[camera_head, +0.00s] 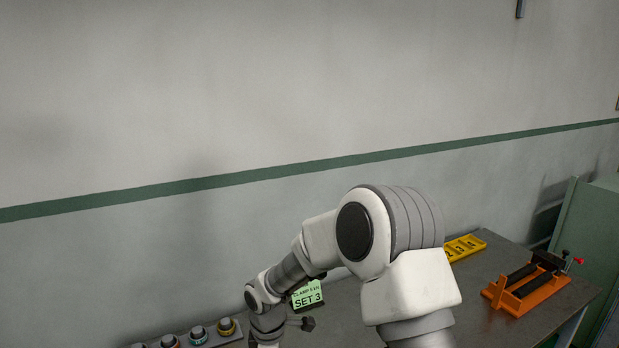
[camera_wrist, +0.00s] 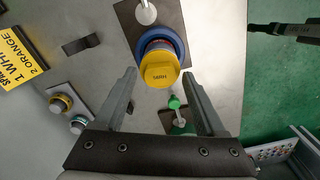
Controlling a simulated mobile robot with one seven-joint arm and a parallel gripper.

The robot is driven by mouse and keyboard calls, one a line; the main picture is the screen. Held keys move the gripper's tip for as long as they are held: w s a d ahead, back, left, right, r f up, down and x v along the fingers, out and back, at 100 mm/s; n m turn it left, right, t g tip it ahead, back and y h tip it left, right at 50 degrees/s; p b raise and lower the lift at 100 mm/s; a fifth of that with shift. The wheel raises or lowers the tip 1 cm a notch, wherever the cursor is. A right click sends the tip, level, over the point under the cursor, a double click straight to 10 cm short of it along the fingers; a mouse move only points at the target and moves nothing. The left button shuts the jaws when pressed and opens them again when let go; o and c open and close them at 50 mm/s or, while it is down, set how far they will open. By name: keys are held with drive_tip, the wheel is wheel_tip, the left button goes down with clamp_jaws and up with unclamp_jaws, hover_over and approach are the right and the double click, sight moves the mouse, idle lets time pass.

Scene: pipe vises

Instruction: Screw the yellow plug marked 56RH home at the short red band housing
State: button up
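A yellow plug (camera_wrist: 160,72) faces my wrist camera at the upper middle, with small dark upside-down marking that is hard to read. Behind it a reddish band (camera_wrist: 172,44) and a wider blue ring (camera_wrist: 180,39) show; I cannot tell how far the plug is screwed in. My gripper (camera_wrist: 159,74) is open, one finger on each side of the plug, with visible gaps between. Whether the tips are level with the plug in depth is unclear. In the head view my arm reaches down at bottom centre, and the plug and fingertips are not visible.
A green-knobbed lever (camera_wrist: 174,103) stands just below the plug, close to the right finger. A rack of plugs (camera_head: 198,335) lies at lower left.

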clamp_jaws()
drive_tip(key=shift+f+m+b, duration=0.2)
drive_tip(key=shift+m+b, duration=0.4)
drive_tip(key=shift+m, duration=0.3)
drive_tip(key=m+b, duration=0.1)
drive_tip(key=m, duration=0.1)
drive_tip(key=shift+m, duration=0.4)
drive_tip(key=m+b, duration=0.2)
drive_tip(key=m, duration=0.5)
drive_tip(key=shift+b, duration=0.3)
drive_tip(key=m, duration=0.2)
drive_tip(key=shift+r+m, duration=0.15)
drive_tip(key=shift+m, duration=0.25)
